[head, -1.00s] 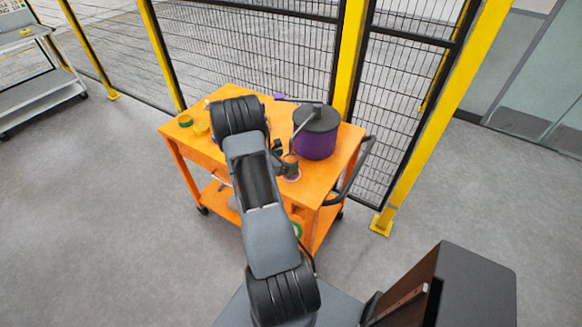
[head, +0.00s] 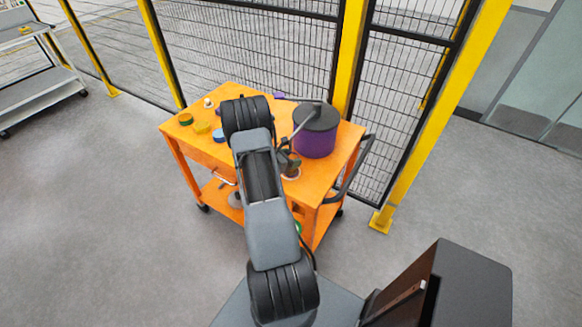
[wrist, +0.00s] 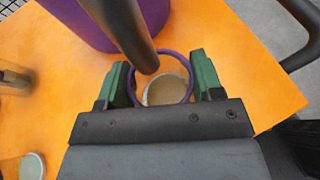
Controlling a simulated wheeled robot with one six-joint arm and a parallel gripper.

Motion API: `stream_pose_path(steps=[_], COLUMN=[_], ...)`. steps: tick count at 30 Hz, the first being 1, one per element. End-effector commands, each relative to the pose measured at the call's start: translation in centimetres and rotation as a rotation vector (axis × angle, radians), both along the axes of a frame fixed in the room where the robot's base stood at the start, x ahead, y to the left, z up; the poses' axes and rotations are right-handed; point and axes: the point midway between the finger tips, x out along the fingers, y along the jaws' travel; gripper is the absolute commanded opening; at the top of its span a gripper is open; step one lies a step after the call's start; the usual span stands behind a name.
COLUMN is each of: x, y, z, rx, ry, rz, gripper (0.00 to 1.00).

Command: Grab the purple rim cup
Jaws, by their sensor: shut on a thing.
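The purple rim cup (wrist: 168,92) stands in the middle of the wrist view, seen from above with its purple ring and pale brownish inside. My gripper (wrist: 163,80) has its green-padded fingers on the cup's left and right sides, shut on it. In the head view my gripper (head: 287,161) is low over the front right of the orange cart, and the cup is mostly hidden there. A dark rod crosses above the cup's far edge in the wrist view.
A large purple pot (head: 316,140) with a dark lid stands just behind the cup on the orange cart (head: 199,151). Small items, including a yellow block (head: 202,128) and a green-and-orange round piece (head: 185,119), lie at the left. A mesh fence is behind.

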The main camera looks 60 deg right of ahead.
Motion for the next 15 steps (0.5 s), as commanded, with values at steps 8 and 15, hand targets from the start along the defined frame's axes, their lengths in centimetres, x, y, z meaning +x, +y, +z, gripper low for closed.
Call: stream_pose_path(steps=[8,15], x=[0.01,0.02], y=[0.0,-0.02], z=[0.02,0.52], rx=[0.0,-0.001], ry=[0.0,0.0], rz=[0.0,0.0], gripper=[0.32,0.32])
